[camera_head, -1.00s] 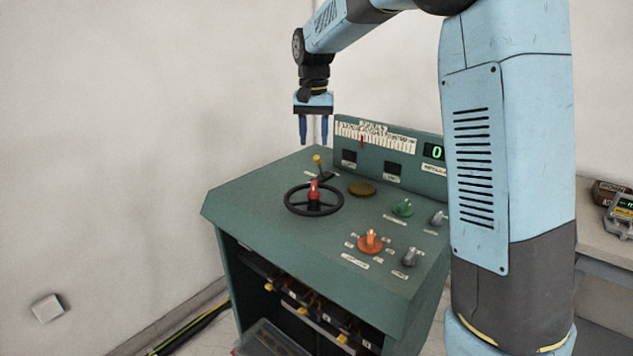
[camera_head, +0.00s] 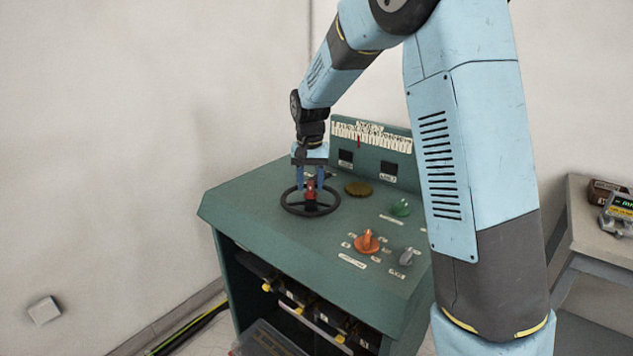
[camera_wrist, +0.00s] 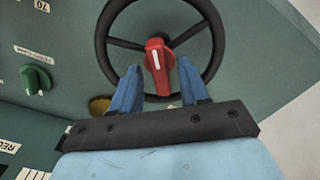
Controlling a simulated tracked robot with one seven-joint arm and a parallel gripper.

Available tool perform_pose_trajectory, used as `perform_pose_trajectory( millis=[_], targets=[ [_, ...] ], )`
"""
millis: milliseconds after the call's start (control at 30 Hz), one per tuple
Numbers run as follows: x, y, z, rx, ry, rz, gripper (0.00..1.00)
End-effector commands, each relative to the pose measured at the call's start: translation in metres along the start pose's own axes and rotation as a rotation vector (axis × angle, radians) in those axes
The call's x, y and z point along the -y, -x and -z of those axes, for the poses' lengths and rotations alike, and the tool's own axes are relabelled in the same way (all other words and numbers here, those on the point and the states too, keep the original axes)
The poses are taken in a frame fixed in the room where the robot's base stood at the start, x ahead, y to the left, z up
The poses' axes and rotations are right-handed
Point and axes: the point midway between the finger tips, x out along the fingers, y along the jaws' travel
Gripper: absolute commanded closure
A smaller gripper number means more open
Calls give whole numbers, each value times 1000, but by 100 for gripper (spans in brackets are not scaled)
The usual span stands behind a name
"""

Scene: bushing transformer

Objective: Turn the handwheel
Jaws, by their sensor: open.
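The black handwheel (camera_head: 288,207) lies flat on the top of the green console, with a red knob (camera_head: 311,187) at its hub. In the wrist view the handwheel rim (camera_wrist: 102,38) and spokes show clearly, and the red knob (camera_wrist: 160,65) has a white mark. My gripper (camera_head: 311,186) points down over the handwheel's middle. In the wrist view its two blue fingers (camera_wrist: 160,85) are apart, near either side of the red knob's lower end, with nothing clamped between them. Whether the fingers touch the knob cannot be told.
The green console (camera_head: 250,195) carries an orange knob (camera_head: 367,241), a green knob (camera_head: 400,207), a grey knob (camera_head: 406,257) and a brass disc (camera_head: 358,188). A label panel rises at its back. A side table (camera_head: 590,232) with devices stands at the right.

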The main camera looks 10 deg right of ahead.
Motion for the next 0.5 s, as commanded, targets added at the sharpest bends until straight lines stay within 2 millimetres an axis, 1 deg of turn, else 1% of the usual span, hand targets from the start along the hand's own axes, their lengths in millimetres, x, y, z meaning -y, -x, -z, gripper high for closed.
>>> perform_pose_trajectory(
  millis=[267,500],
  targets=[
    [0,-1,0,0,-1,0,55],
    [-1,-1,0,0,-1,0,78]
  ],
)
